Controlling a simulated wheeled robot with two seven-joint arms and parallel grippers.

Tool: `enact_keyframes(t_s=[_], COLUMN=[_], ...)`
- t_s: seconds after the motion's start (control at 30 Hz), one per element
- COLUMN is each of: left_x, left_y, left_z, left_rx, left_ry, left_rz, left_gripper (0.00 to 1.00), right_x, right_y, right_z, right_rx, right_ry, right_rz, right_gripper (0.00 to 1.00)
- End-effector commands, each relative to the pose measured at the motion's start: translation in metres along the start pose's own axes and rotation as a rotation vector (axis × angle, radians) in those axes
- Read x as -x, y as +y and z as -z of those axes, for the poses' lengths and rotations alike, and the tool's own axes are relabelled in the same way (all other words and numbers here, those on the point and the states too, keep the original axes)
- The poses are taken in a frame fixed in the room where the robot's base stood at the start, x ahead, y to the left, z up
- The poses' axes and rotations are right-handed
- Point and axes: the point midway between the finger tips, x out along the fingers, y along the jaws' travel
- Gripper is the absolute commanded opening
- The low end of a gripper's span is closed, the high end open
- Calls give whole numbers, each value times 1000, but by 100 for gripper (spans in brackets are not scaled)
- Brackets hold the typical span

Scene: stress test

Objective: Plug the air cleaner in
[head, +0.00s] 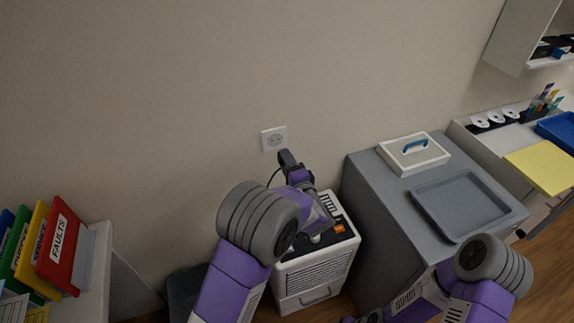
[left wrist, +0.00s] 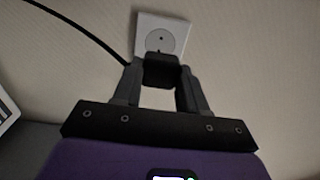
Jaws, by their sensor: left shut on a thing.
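A white wall socket (head: 274,138) is on the beige wall. It also shows in the left wrist view (left wrist: 163,34), straight ahead, its lower part hidden by the plug. My left gripper (head: 287,157) is just below and right of the socket in the head view. It is shut on a black plug (left wrist: 160,71) with a dark cable running off to the upper left. Whether the plug touches the socket I cannot tell. The white air cleaner (head: 315,274) stands on the floor below, partly behind my left arm. My right arm shows at lower right; its fingertips are out of view.
A grey cabinet (head: 364,202) stands right of the air cleaner, with a grey tray (head: 462,236) and a white box (head: 414,160) on top. Coloured binders (head: 57,244) stand on a shelf at left. The wall around the socket is clear.

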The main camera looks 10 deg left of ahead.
Motion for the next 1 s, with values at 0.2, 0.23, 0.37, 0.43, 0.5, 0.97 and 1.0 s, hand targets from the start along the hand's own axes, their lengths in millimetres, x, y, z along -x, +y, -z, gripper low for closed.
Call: enact_keyframes(t_s=[0.2, 0.23, 0.37, 0.43, 0.5, 0.97, 1.0], left_x=[0, 0, -1, -3, -8, -48, -51], left_y=[-1, -1, -1, -1, -1, -1, -1], left_z=[1, 1, 1, 1, 1, 0, 0], left_rx=[0, 0, 0, 0, 0, -1, -1], left_ry=[4, 4, 3, 3, 2, 2, 1], left_rz=[2, 2, 1, 1, 1, 1, 1], left_gripper=[15, 15, 15, 15, 15, 15, 15], right_x=[0, 0, 1, 1, 3, 13, 13], right_y=[0, 0, 0, -1, -1, -5, -5], right_z=[0, 0, 0, 0, 0, 0, 0], right_rx=[0, 0, 0, 0, 0, 0, 0], right_ry=[0, 0, 0, 0, 0, 0, 0], right_rz=[0, 0, 0, 0, 0, 0, 0], right_gripper=[60, 60, 60, 60, 60, 60, 60])
